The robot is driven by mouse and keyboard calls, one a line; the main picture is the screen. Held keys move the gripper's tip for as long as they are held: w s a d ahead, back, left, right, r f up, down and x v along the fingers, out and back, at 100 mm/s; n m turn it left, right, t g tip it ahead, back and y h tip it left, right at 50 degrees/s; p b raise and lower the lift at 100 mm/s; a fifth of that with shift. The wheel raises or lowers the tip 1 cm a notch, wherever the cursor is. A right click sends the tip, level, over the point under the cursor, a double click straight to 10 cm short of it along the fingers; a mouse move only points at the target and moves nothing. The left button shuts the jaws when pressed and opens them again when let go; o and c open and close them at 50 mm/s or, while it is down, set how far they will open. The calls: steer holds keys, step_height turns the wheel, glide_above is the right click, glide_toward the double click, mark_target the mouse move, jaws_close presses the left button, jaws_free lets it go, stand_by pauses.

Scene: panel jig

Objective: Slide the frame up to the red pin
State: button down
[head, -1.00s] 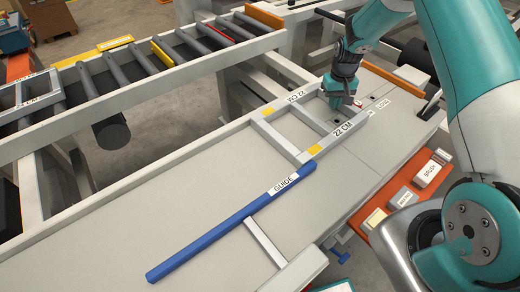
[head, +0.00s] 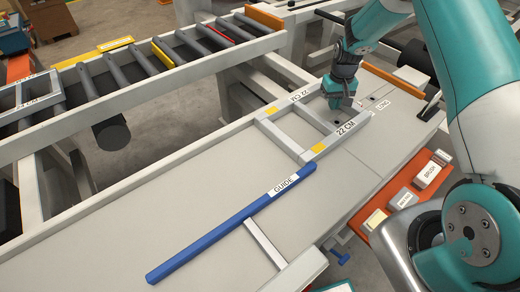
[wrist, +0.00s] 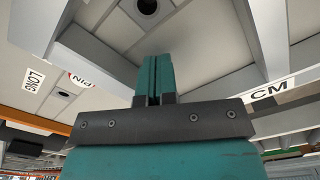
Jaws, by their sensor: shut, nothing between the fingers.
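The pale grey frame (head: 281,138), with 22 CM labels and yellow marks, lies flat on the grey panel table in the head view. My gripper (head: 342,104) points down inside the frame's opening, near its far right end. In the wrist view the fingers (wrist: 152,80) are together and empty, with frame bars (wrist: 95,58) on either side. Whether they touch the frame I cannot tell. The red pin itself is not clearly visible. A red-lettered PIN label (wrist: 82,80) lies outside the frame bar in the wrist view, near a dark hole (wrist: 62,93).
A blue GUIDE bar (head: 230,226) lies on the table at lower left of the frame. A LONG label (head: 383,105) is on the table to the right. An orange tray (head: 441,158) with blocks stands beside the right edge. A roller conveyor (head: 118,79) runs behind.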

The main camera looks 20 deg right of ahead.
steer(key=shift+s+a, duration=0.15)
steer(key=shift+a, duration=0.15)
step_height(320, 180, up, 9)
steer(key=p, duration=0.6)
stand_by(0.5)
steer(key=s+a+r+n+y, duration=0.15)
steer(key=s+a+r, duration=0.25)
steer(key=a+r, duration=0.4)
steer(key=s+a+r+n, duration=0.2)
steer(key=s+a+r, duration=0.3)
steer(key=a+r, duration=0.3)
steer(key=s+a+r+n+y, duration=0.1)
steer(key=s+a+r, duration=0.2)
steer(key=s, duration=0.5)
steer(key=s+a+r+n, duration=0.2)
steer(key=s+a+r, duration=0.1)
steer(key=s, duration=0.5)
steer(key=s+a+r+n+y, duration=0.1)
steer(key=s+a+r+n, duration=0.1)
steer(key=s, duration=0.6)
steer(key=shift+s+a+r+y, duration=0.2)
steer(key=shift+a+r+y, duration=0.15)
steer(key=shift+a+r, duration=0.2)
